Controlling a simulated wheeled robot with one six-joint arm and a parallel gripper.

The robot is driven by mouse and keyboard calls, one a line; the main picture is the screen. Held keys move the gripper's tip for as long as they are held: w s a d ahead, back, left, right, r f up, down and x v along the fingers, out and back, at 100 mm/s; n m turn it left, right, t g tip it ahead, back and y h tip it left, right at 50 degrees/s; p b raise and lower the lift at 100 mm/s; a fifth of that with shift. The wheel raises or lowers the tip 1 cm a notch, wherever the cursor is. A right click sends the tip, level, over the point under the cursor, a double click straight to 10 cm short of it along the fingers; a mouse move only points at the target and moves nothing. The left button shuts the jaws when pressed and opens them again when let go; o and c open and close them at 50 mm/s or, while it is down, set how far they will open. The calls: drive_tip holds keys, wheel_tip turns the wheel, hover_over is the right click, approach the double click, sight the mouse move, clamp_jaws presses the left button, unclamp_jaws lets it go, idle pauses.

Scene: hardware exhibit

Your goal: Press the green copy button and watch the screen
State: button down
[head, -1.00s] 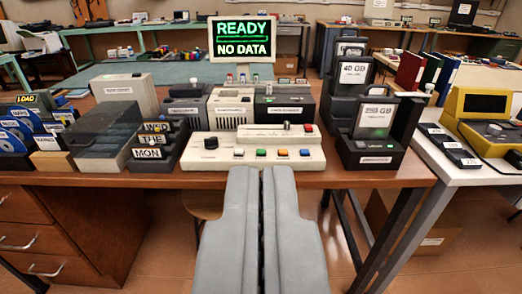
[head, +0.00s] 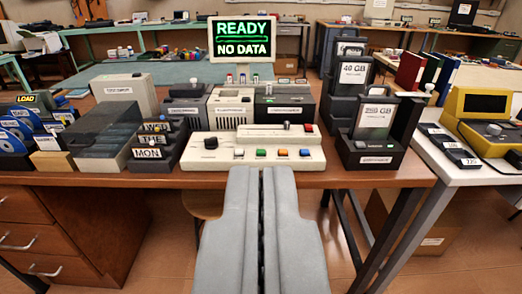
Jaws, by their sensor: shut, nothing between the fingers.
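A beige control panel (head: 225,157) sits at the front edge of the wooden table. It has a black knob at left, a slider on top, and a row of buttons. The screen (head: 241,39) stands upright behind the panel and reads "READY" and "NO DATA" in green and white.
Grey and beige drive boxes (head: 231,106) stand behind the panel. A dock with a labelled drive (head: 375,118) is at right. Day-labelled cartridges (head: 147,153) and disks (head: 14,137) are at left. A yellow device (head: 487,110) stands on the white table at far right.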

idle(0.4)
drive_tip(key=m+g+y, duration=0.1)
drive_tip(key=m+g, duration=0.7)
hover_over(261, 152)
wheel_tip(261, 152, down, 14)
drive_tip(key=shift+s+f, duration=0.2)
drive_tip(key=shift+f, duration=0.1)
drive_tip(key=shift+f, duration=4.3)
drive_tip(key=shift+f, duration=0.2)
drive_tip(key=shift+f, duration=0.2)
